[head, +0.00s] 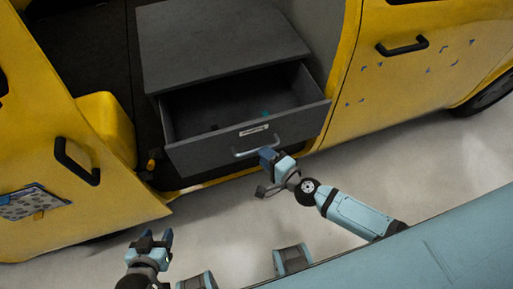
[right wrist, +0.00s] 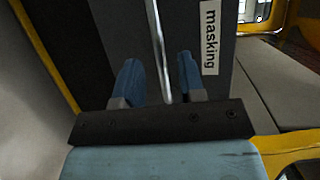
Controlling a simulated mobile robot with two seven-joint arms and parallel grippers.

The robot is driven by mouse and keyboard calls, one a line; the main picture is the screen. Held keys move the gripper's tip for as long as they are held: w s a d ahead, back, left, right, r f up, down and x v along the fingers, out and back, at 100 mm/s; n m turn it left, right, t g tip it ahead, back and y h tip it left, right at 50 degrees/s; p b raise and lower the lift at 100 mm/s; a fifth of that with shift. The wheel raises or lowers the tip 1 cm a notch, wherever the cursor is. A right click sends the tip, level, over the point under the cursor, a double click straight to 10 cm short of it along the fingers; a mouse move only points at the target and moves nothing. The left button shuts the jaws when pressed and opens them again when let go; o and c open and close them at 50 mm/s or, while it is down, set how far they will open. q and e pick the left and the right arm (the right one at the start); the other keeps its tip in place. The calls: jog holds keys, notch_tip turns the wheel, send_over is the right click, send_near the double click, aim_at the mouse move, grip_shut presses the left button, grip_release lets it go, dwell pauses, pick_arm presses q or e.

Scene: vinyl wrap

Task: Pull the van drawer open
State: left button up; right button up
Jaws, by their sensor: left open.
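The grey van drawer (head: 295,124) stands pulled out of its cabinet in the van's doorway, with its inside showing. Its front carries a metal bar handle (head: 245,153) and a white label (head: 254,130), which reads "masking" in the right wrist view (right wrist: 210,38). My right gripper (head: 268,156) is at the right end of the handle. In the right wrist view, the handle bar (right wrist: 158,45) runs between its two blue fingers, which stand apart with gaps beside the bar. My left gripper (head: 157,238) is open and empty, low at the left, away from the drawer.
The grey cabinet top (head: 215,45) is bare. A small teal thing (head: 265,114) lies inside the drawer. The yellow van door (head: 95,195) with a black handle is at the left, and a yellow side panel (head: 400,85) at the right. The pale floor before the drawer is clear.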

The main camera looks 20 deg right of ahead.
aim_at(256, 149)
jog(key=shift+x, duration=2.3)
grip_shut()
